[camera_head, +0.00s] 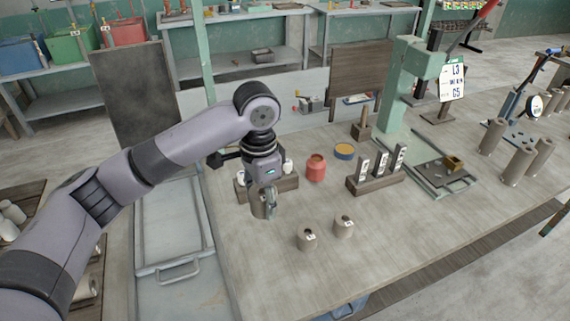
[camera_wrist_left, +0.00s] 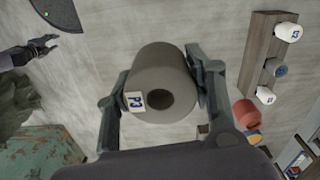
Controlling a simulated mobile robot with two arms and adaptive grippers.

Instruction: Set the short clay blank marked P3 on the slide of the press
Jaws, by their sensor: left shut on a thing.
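The short grey clay blank marked P3 (camera_wrist_left: 163,85) is a stubby cylinder with a round hole in its end and a white tag with blue letters. My left gripper (camera_head: 265,205) is shut on it, one finger on each side, in the left wrist view too (camera_wrist_left: 164,90). In the head view the blank (camera_head: 258,209) hangs upright near the left part of the bench; I cannot tell its clearance. The green press (camera_head: 398,85) stands at the bench's back right, with its flat dark slide (camera_head: 430,172) in front. A small brass-coloured block (camera_head: 454,163) sits at the slide's right.
Two short tagged blanks (camera_head: 306,239) (camera_head: 343,227) stand right of my gripper. A red jar (camera_head: 316,168), a blue-and-yellow tin (camera_head: 344,152) and a rack (camera_head: 376,183) of upright labelled pieces lie between gripper and press. Tall cylinders (camera_head: 515,165) stand far right.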

